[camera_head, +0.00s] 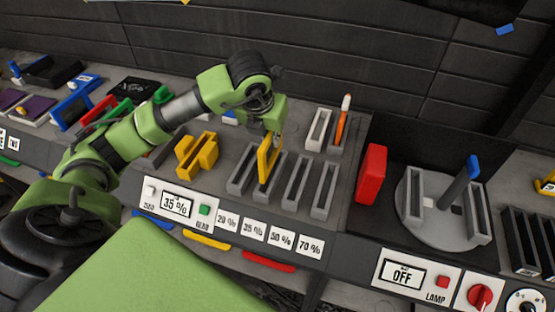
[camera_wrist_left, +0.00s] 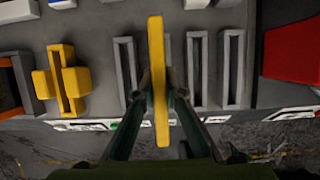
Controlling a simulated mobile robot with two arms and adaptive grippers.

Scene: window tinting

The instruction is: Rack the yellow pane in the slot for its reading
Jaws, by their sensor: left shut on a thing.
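My left gripper (camera_head: 270,132) is shut on the upright yellow pane (camera_head: 267,160), with its fingers on either side in the left wrist view (camera_wrist_left: 158,95). The pane (camera_wrist_left: 157,45) lines up with the second slot from the left in a row of grey slots; that slot (camera_head: 273,184) is largely hidden behind it. I cannot tell whether the pane's lower edge is inside the slot or just above it. The meter display (camera_head: 177,205) reads 35 %. Labels below the slots read 20 %, 35 % (camera_head: 254,229), 50 % and 70 %. My right gripper is not in view.
A yellow slotted holder (camera_head: 197,153) stands left of the row. Behind it are a pale slotted block (camera_head: 318,130) and an orange marker (camera_head: 343,120). A red block (camera_head: 371,174) and a round grey turntable (camera_head: 430,215) stand to the right. The lamp display (camera_head: 402,274) reads OFF.

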